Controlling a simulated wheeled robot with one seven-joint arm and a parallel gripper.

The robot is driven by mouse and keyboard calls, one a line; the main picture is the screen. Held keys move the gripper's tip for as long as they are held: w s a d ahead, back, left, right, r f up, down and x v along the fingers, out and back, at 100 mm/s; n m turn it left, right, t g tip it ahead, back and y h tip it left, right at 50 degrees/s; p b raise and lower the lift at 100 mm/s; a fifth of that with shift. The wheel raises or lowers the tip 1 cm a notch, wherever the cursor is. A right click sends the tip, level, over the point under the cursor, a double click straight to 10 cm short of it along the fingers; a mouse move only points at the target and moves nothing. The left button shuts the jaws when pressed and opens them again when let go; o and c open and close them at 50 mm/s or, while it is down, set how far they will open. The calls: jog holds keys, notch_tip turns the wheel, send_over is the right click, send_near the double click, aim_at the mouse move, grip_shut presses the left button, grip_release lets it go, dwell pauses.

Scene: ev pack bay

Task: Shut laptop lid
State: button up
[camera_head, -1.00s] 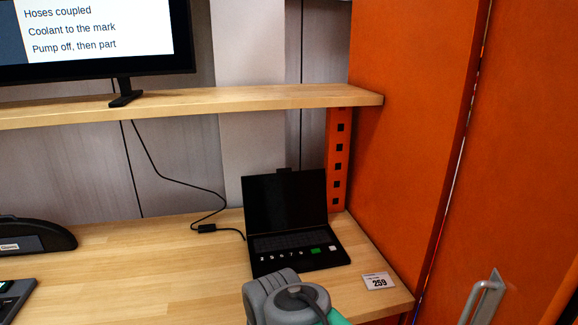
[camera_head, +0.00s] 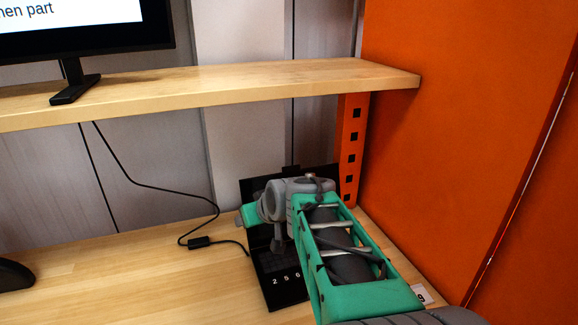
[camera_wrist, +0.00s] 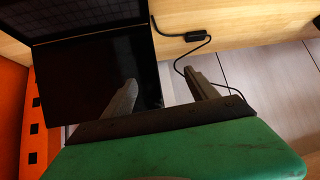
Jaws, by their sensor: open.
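The black laptop (camera_head: 284,292) stands open on the wooden bench, its lid (camera_head: 254,186) raised. My arm hides much of its screen and keyboard in the head view. In the wrist view the dark screen (camera_wrist: 85,75) and keyboard (camera_wrist: 75,15) are at the upper left. My gripper (camera_wrist: 160,77) is open and empty at the lid's side edge. One finger overlaps the screen in the picture, and the other is beyond the edge. I cannot tell whether either touches. The fingertips cannot be made out in the head view.
A wooden shelf (camera_head: 240,87) with a monitor (camera_head: 85,25) runs above the bench. An orange post (camera_head: 352,150) and orange panel (camera_head: 455,110) close the right side. A cable with a small black box (camera_head: 199,242) lies left of the laptop.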

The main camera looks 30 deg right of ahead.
aim_at(293, 167)
jog(key=shift+o, duration=0.7)
jog(key=w+d+r+m+t+h, duration=0.1)
jog(key=w+d+r, duration=0.1)
jog(key=d, duration=0.6)
jog(key=w+d+r+t+h, duration=0.1)
jog(key=d+r, duration=0.3)
jog(key=d, duration=0.5)
jog(key=shift+w+m+t, duration=0.4)
jog(key=shift+w+t, duration=0.2)
jog(key=shift+t, duration=0.2)
jog(key=shift+h, duration=0.4)
jog(key=p+x, duration=0.2)
jog(key=x, duration=0.5)
jog(key=shift+w+d, duration=0.1)
jog(key=shift+w, duration=0.25)
jog(key=shift+c, duration=0.6)
grip_shut()
